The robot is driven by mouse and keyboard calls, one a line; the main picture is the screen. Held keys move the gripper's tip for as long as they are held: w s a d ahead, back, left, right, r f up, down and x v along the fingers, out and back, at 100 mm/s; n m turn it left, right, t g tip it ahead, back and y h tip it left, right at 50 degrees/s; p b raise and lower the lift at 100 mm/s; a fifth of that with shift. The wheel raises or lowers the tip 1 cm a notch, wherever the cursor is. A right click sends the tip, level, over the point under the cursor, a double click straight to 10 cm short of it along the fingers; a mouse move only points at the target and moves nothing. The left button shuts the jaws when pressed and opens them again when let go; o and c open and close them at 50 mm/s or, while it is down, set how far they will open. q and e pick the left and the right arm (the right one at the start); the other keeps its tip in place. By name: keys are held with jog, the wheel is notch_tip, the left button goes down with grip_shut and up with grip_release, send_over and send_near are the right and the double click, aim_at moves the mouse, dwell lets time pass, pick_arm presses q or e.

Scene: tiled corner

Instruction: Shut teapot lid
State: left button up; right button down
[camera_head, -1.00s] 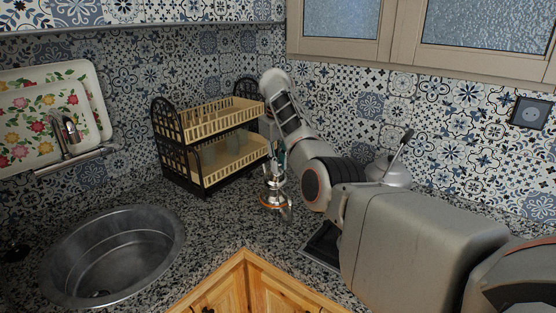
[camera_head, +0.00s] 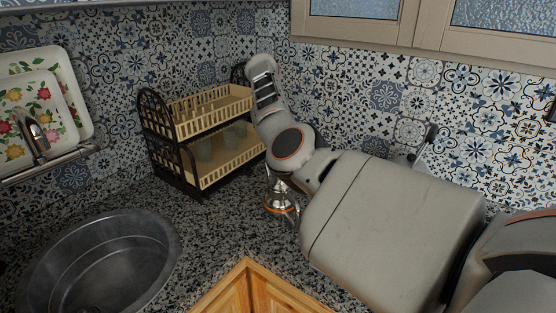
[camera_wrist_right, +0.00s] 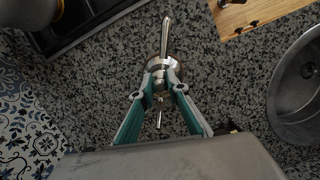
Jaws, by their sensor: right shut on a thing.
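A small shiny metal teapot (camera_head: 280,204) with an orange band near its base stands upright on the granite counter, below my right arm. The right wrist view shows the teapot (camera_wrist_right: 166,58) from above, with a slim metal part sticking out towards the top. My right gripper (camera_wrist_right: 158,92) has its teal-lined fingers closed together over the top of the teapot, on a small metal part that looks like the lid. The fingers hide much of the lid, so its exact angle is unclear. In the head view my arm hides the teapot's upper part and the gripper. My left gripper is not in view.
A round steel sink (camera_head: 100,262) is at left. A dark stove tray (camera_wrist_right: 85,22) lies beside the teapot. A kettle's handle (camera_head: 427,143) shows behind my right arm.

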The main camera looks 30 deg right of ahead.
jog(key=shift+s+a+f, duration=0.1)
jog(key=shift+s+f, duration=0.15)
jog(key=shift+f, duration=0.3)
jog(key=c, duration=1.9)
grip_release()
jog(key=shift+w, duration=0.1)
jog(key=shift+r, duration=0.1)
jog(key=shift+r, duration=0.25)
notch_tip(320, 180, up, 10)
jog(key=shift+f, duration=0.15)
jog(key=shift+f, duration=0.1)
